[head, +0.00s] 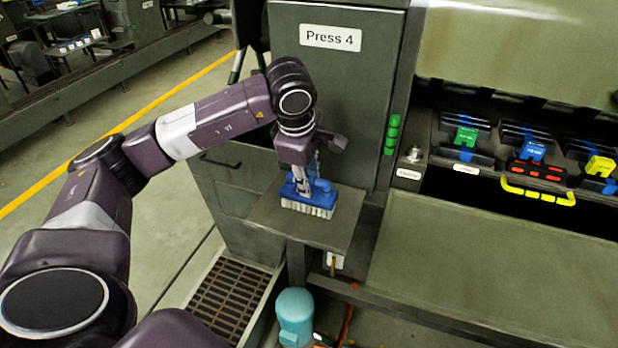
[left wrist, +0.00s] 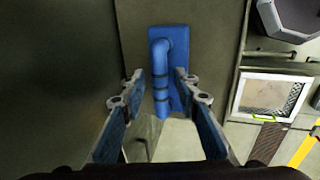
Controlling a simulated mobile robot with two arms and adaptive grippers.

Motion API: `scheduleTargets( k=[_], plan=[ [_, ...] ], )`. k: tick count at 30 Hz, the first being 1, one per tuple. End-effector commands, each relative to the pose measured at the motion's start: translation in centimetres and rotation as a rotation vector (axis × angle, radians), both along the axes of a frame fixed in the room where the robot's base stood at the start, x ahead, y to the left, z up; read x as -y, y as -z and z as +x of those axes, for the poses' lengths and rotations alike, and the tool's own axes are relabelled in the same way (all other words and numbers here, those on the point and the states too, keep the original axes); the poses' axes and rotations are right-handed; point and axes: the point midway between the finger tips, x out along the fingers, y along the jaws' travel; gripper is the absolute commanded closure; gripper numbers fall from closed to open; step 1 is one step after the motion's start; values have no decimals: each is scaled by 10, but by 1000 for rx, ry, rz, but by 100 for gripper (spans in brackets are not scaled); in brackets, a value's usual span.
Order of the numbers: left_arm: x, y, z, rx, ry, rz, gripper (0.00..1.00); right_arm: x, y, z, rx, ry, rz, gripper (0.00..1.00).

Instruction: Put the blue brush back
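The blue brush (head: 319,190) sits bristles down on a small grey shelf (head: 335,228) at the front of the Press 4 cabinet. My left gripper (head: 302,184) is right above and behind the brush, its fingers pointing down. In the left wrist view the blue brush (left wrist: 160,70) lies between the two fingertips of my left gripper (left wrist: 159,78). The fingers are apart on either side of its handle, with a visible gap on the left side. My right gripper is not in view.
The Press 4 cabinet (head: 337,110) rises directly behind the shelf. A teal rounded object (head: 294,314) stands below it, beside a floor grate (head: 232,302). To the right are a wide sloping panel (head: 490,265) and racks with green, blue and yellow tagged items.

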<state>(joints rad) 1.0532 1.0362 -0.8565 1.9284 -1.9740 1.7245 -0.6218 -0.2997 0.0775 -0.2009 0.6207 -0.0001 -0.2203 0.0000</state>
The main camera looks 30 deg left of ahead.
Motion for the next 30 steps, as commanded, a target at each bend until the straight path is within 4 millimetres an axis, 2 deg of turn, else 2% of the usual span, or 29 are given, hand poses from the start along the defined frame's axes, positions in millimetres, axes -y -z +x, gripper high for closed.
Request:
scheduleTargets(
  k=[12, 15, 21, 30],
  plan=[
    [6, -85, -23, 10, 2, -1, 71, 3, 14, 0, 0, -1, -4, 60],
    [6, -99, -28, 7, 1, -1, 71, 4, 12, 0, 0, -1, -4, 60],
    [7, -113, -32, 5, 0, -1, 71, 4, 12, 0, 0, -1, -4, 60],
    [7, -114, -33, 3, 0, 0, 71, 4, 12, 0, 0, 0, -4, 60]
  ],
)
